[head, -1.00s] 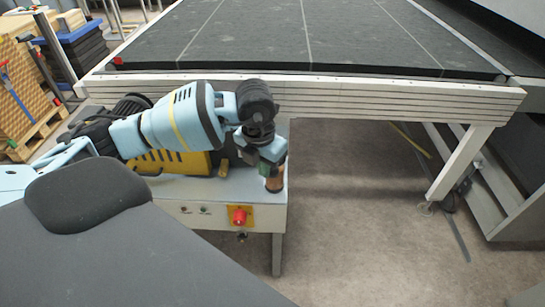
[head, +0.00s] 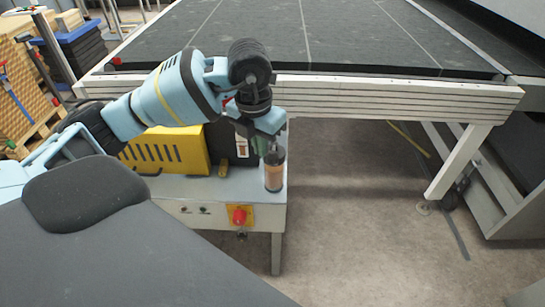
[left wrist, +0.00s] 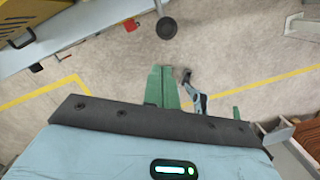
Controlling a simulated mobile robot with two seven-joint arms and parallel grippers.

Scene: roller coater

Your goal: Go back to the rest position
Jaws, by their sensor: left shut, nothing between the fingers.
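My left gripper (left wrist: 161,68) shows in the left wrist view as two green fingers side by side, shut and empty, above the concrete floor. In the head view my left arm reaches in from the left and bends down over the white machine cabinet (head: 208,190). A small upright cylinder (head: 273,176), copper-brown with a dark top, stands at the cabinet's right corner, just below my wrist. My right gripper is not in view.
A yellow box (head: 165,152) sits on the cabinet, partly behind my arm. The conveyor table (head: 330,40) with a white rail (head: 400,95) lies behind. Stacked goods (head: 22,85) stand far left. Floor (head: 370,220) at right is clear.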

